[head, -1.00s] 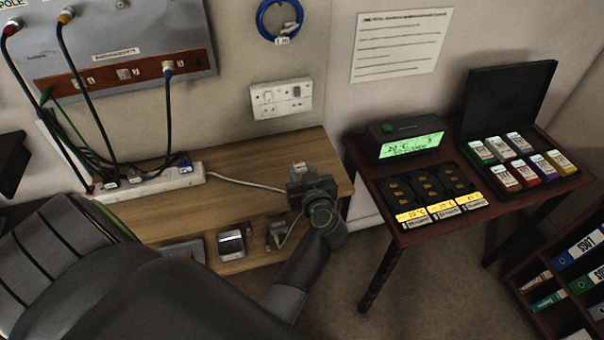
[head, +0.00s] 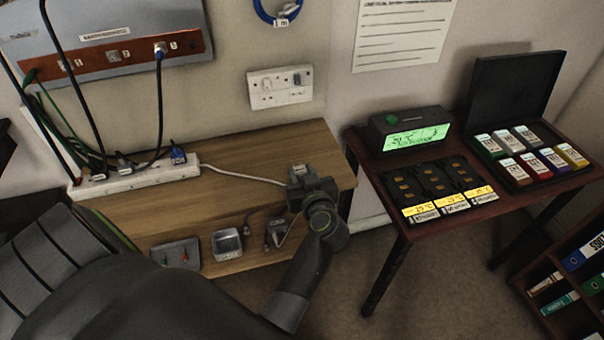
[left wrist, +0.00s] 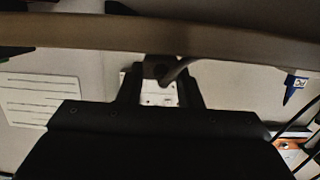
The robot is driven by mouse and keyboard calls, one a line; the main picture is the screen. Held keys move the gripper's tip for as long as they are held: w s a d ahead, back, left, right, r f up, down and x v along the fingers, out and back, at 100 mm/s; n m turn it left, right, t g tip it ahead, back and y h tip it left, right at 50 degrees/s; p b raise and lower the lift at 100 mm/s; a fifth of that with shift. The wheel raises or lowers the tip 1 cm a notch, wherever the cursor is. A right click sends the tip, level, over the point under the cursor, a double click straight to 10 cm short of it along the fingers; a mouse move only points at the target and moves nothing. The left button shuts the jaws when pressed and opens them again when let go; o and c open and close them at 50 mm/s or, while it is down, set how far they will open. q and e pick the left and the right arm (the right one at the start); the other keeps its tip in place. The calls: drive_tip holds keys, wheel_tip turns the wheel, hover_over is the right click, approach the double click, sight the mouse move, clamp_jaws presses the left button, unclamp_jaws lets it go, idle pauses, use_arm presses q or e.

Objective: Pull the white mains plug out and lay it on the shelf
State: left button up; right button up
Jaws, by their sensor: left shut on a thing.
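My left gripper (head: 299,174) is over the right end of the wooden shelf (head: 235,195), shut on the white mains plug (head: 298,168). The jaws hide most of the plug. A white cable (head: 240,175) runs from the white power strip (head: 140,178) to it. In the left wrist view the plug (left wrist: 158,66) looks dark between the two fingers (left wrist: 160,90), with its cable (left wrist: 180,70) bending off to the right. The wall socket (head: 280,88) is behind and above, clear of the gripper. I cannot tell whether the plug touches the shelf. My right gripper is not in view.
A small tray (head: 177,253), a clear box (head: 227,243) and a small plug-like piece (head: 275,232) lie along the lower front. A dark side table (head: 400,220) stands right, with a green-lit clock (head: 415,138). The shelf's middle is mostly bare.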

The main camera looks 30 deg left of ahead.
use_arm(q)
drive_tip(key=shift+f, duration=0.6)
drive_tip(key=o, duration=0.7)
drive_tip(key=shift+r, duration=0.1)
drive_tip(key=shift+r+p, duration=1.45)
drive_tip(key=shift+p, duration=1.2)
drive_tip(key=o, duration=0.6)
drive_tip(key=shift+c, duration=0.2)
